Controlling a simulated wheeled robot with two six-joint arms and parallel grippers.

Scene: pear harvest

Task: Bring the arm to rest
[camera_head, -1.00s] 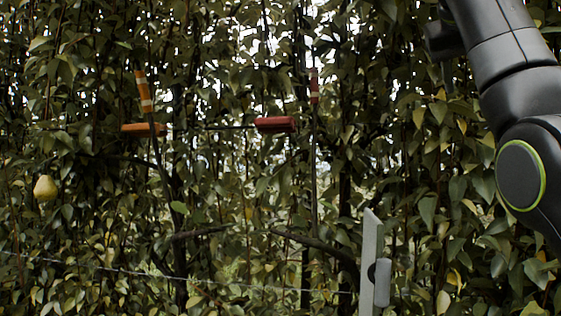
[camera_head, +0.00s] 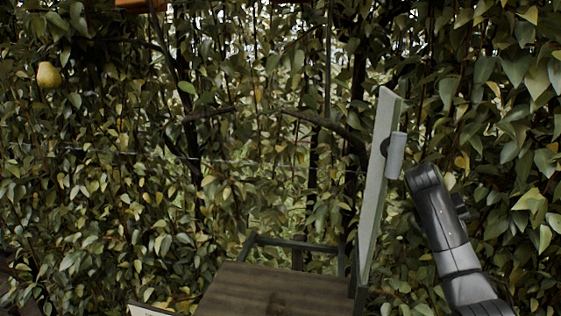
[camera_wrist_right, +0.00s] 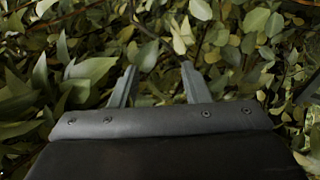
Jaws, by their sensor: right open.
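My right arm (camera_head: 448,235) comes in at the lower right of the head view, dark with a grey section, standing in front of the foliage. Its gripper fingers cannot be made out there. In the right wrist view my right gripper (camera_wrist_right: 160,86) has its two grey fingers apart, with nothing between them but leaves behind. Whether the fingertips touch leaves I cannot tell. My left gripper is not in view.
A yellow-green pear (camera_head: 48,75) hangs at the upper left. An upright pale board (camera_head: 378,190) with a small grey cylinder (camera_head: 396,155) stands just left of my right arm. A wooden surface (camera_head: 265,292) lies at the bottom. Dense foliage fills the back.

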